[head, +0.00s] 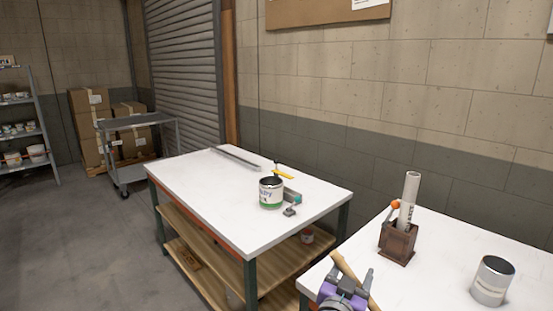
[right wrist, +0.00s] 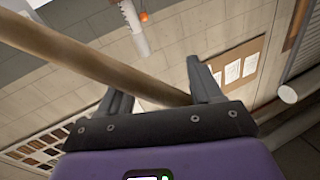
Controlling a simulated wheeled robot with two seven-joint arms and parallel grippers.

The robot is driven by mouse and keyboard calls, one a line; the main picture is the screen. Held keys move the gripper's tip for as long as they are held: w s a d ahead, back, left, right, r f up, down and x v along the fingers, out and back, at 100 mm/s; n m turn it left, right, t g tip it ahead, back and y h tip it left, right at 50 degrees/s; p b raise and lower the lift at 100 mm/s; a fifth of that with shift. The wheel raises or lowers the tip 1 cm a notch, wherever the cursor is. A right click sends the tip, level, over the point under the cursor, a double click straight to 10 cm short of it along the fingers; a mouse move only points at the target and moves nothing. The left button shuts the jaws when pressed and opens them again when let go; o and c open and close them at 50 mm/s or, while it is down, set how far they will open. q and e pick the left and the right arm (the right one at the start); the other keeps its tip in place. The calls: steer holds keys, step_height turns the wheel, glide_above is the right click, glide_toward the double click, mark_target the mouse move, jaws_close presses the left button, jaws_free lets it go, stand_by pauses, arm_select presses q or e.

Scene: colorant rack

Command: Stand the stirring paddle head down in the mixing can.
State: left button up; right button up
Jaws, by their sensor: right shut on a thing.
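My right gripper (head: 348,280) is at the bottom of the head view, over the near table's left front part. It is shut on a wooden stick (head: 341,264), which I take as the stirring paddle; the stick is tilted. In the right wrist view the stick (right wrist: 75,52) runs from the upper left down between the fingers (right wrist: 160,92). The paddle's head cannot be made out. A grey metal can (head: 492,282) with a dark top stands upright on the near table, right of the gripper and apart from it. It may be the mixing can. My left gripper is not in view.
On the near table (head: 440,250), a brown holder (head: 398,243) with a white roll (head: 409,195) and an orange-ended item stands behind the gripper. The far table (head: 205,180) carries a labelled can (head: 271,193) and small tools. Tabletop between holder and grey can is clear.

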steer(key=shift+w+a+f+n, duration=0.15)
steer(key=shift+f+n, duration=0.15)
steer(key=shift+f, duration=0.25)
steer(key=shift+w+a+f+n, duration=0.1)
steer(key=shift+f+n, duration=0.2)
steer(key=shift+f, duration=0.2)
jaws_close()
steer(key=shift+s+d+g, duration=0.1)
steer(key=shift+d+g, duration=0.2)
steer(key=n, duration=0.9)
steer(key=shift+r, duration=0.3)
steer(key=n, duration=0.4)
steer(key=shift+r+p, duration=0.15)
steer(key=shift+p, duration=0.15)
steer(key=n+p, duration=0.1)
steer(key=n, duration=0.3)
steer(key=shift+n, duration=0.5)
